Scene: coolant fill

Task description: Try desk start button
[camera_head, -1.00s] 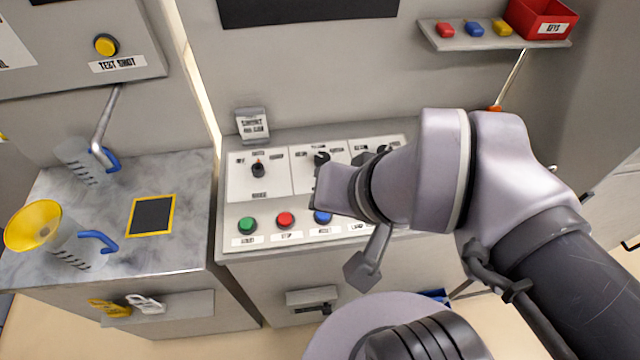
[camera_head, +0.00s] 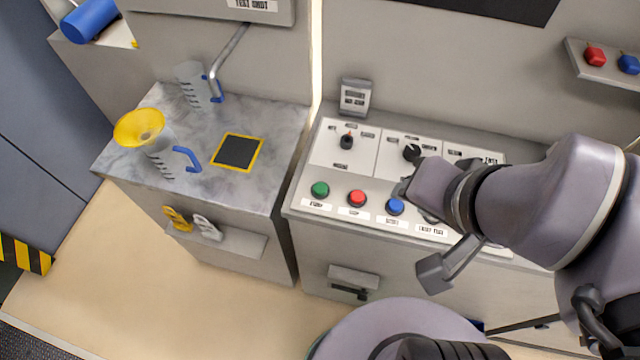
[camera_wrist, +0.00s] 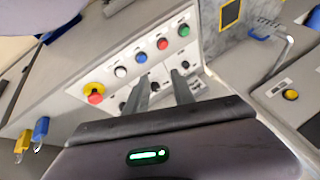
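The desk's green button (camera_head: 319,190), with a label below it that seems to read START, is at the left end of the button row on the sloped desk panel (camera_head: 300,207). It also shows in the wrist view (camera_wrist: 184,31), at the far end of the row. A red button (camera_head: 357,198) and a blue button (camera_head: 395,206) sit to its right. My gripper (camera_wrist: 160,80) shows two fingers apart with nothing between them, over the panel. In the head view my wrist is to the right of the green button, covering the right part of the panel; the fingertips are mostly hidden.
Selector knobs (camera_head: 347,142) stand behind the buttons. A red mushroom button with yellow collar (camera_wrist: 95,93) is at the panel's other end. A small card stand (camera_head: 356,97) is behind the panel.

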